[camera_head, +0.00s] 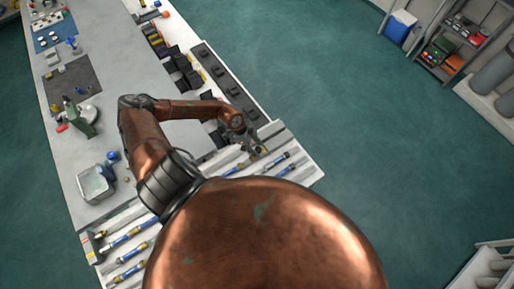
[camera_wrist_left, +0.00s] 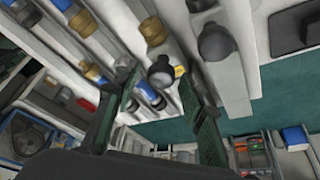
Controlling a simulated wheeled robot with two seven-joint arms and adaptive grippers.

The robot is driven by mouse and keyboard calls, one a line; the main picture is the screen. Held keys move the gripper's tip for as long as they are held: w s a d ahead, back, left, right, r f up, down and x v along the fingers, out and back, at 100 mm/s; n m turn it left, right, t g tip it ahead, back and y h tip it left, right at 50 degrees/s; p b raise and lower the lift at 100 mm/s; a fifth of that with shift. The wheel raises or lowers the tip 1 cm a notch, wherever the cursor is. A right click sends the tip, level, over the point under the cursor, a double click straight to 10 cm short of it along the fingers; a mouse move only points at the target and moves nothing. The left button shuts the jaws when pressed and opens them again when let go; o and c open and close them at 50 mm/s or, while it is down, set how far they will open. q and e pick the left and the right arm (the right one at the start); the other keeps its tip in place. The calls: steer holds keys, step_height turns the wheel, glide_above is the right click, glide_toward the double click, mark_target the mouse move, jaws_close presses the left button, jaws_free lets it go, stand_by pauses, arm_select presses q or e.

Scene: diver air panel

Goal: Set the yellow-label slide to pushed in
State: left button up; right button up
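A dark round knob (camera_wrist_left: 160,72) with a small yellow label (camera_wrist_left: 179,71) beside it stands on the pale panel in the left wrist view. I take it for the yellow-label slide; how far out it sits I cannot tell. My left gripper (camera_wrist_left: 160,84) is open, with one dark green finger on each side of the knob. Whether a finger touches it is unclear. In the head view my left gripper (camera_head: 256,150) is over the right part of the slatted panel (camera_head: 306,172), where the slide is too small to make out. My right gripper is not in view.
A second dark knob (camera_wrist_left: 215,42) stands close to the right finger. Brass-and-blue fittings (camera_wrist_left: 152,30) line the panel rails. In the head view a long grey bench (camera_head: 110,50) holds a clear bin (camera_head: 95,184) and a green device (camera_head: 78,120). Floor right of the panel is free.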

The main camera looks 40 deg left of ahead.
arm_select(q)
jaws_close()
stand_by(0.4)
